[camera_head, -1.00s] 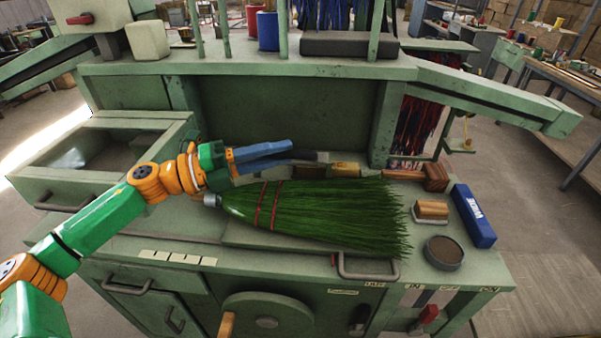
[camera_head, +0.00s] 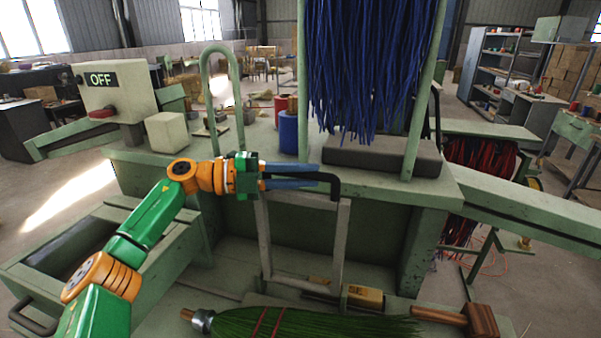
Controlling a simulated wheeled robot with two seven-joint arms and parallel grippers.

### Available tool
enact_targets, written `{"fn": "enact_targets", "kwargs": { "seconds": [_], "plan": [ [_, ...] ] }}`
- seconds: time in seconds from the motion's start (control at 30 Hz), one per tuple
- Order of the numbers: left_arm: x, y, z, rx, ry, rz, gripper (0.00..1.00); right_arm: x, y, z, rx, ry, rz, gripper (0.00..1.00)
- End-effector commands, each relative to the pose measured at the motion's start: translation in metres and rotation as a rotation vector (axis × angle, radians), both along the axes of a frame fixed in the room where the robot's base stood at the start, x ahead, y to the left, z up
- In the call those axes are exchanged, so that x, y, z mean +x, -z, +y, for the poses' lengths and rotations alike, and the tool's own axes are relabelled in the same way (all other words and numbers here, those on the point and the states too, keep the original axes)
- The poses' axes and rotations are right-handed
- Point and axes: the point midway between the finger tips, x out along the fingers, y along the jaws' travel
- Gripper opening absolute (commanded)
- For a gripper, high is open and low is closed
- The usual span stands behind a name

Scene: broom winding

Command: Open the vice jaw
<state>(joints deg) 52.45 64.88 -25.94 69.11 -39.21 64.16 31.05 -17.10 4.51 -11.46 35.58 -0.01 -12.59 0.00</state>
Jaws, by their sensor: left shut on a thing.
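My left gripper (camera_head: 290,177) comes in from the left, level with the front edge of the upper shelf. Its blue fingers are shut on a dark bent handle (camera_head: 332,184), whose end shows past the fingertips. A pale upright frame (camera_head: 340,240), probably the vice jaw, stands just below and behind the fingers, over the bench. The fingers hide part of the frame's top, so how it joins the handle is unclear. The green broom (camera_head: 300,323) lies on the bench below, partly cut off by the lower picture edge. My right gripper is not in view.
A mallet (camera_head: 482,321) and a wooden block (camera_head: 362,296) lie on the bench. Blue bristles (camera_head: 365,60) hang over a dark block (camera_head: 385,158) on the shelf. A blue cylinder (camera_head: 288,132) and an OFF box (camera_head: 115,92) stand behind. An open drawer (camera_head: 165,250) is at left.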

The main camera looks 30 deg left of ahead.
Motion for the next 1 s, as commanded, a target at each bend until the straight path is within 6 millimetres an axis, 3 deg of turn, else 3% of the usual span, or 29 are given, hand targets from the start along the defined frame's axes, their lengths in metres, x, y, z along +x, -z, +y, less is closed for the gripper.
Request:
{"fn": "enact_targets", "kwargs": {
  "seconds": [0.1,0.4,0.9,0.93,1.0],
  "plan": [
    [0.012,-0.004,0.003,-0.012,0.0,0.045,0.0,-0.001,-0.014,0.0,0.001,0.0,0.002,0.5],
    [0.029,0.001,0.008,-0.028,0.0,0.109,0.0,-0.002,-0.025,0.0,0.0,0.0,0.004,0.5],
    [0.032,0.004,0.01,-0.028,0.001,0.12,0.0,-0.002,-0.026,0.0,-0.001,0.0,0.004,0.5],
    [0.032,0.005,0.009,-0.028,0.001,0.12,0.25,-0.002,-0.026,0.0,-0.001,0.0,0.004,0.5],
    [0.032,0.004,0.01,-0.029,0.001,0.12,0.44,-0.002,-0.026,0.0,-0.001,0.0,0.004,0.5]
  ]
}}
